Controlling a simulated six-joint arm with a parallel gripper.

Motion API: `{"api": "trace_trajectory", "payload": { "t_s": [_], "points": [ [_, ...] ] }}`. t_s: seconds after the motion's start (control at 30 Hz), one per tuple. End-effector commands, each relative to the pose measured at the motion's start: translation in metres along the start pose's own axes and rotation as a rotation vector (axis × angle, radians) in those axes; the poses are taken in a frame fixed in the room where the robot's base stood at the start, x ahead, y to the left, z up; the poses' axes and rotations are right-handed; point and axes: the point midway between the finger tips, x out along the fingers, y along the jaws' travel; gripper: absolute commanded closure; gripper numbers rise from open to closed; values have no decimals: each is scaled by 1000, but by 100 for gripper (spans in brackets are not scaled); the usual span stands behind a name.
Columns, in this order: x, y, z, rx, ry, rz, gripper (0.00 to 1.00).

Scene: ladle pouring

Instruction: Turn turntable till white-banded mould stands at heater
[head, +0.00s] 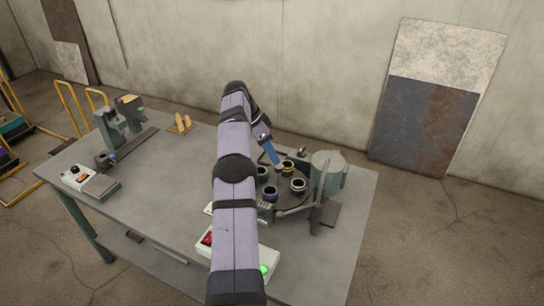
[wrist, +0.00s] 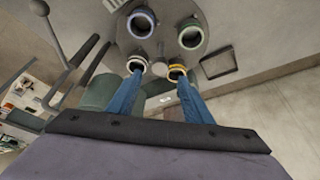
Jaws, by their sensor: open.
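The dark round turntable (head: 282,202) carries several cup-like moulds with coloured rims. The white-banded mould (head: 298,185) is on its right side, near the grey-green cylinder (head: 328,172); I cannot tell whether this cylinder is the heater. The yellow-banded mould (head: 288,166) is at the back and the blue-banded mould (head: 270,192) at the front left. My gripper (head: 279,165) is open over the turntable's back edge. In the wrist view, its blue fingertips (wrist: 156,76) lie near the white-banded mould (wrist: 137,65) and the yellow-banded mould (wrist: 177,69); contact is unclear.
A control box (head: 245,255) with a red display and a lit green button stands at the table's front. A lever arm (head: 296,210) reaches over the turntable's front right. A green device (head: 120,120) stands at the left. The table's left middle is clear.

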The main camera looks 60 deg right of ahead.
Motion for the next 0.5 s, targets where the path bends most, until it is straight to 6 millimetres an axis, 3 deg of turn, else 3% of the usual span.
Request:
{"api": "trace_trajectory", "payload": {
  "t_s": [0.33, 0.5],
  "points": [
    [1, 1, 1, -12, 4, 3, 54],
    [12, 9, 10, -163, 49, 51, 54]
  ]
}}
